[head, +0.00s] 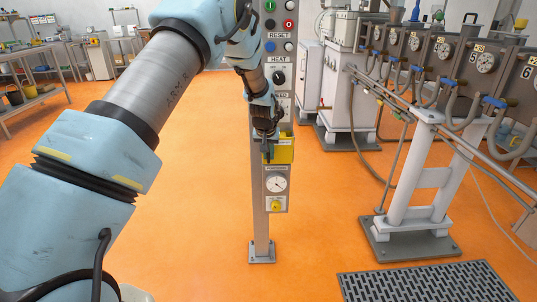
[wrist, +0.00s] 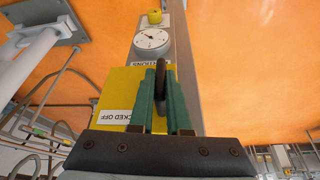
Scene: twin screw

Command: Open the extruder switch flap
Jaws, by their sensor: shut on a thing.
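The yellow flap (head: 285,152) is on the grey control post, under the row of buttons and above a round gauge. In the wrist view the yellow flap (wrist: 115,90) carries a white label ending "CKED OFF". A black handle (wrist: 160,72) stands out at the flap's edge. My gripper (head: 268,148) is in front of the left part of the flap. Its green fingers (wrist: 162,98) are closed around the black handle in the wrist view. The fingers hide the handle's lower part and some of the flap. I cannot tell how far the flap is swung.
The control post (head: 260,215) stands on the orange floor, with a dial gauge (head: 277,184) and a yellow knob (head: 276,205) below the flap. A machine with pipes and gauges (head: 430,60) stands at the right. A floor grate (head: 425,283) lies front right. The floor around the post is clear.

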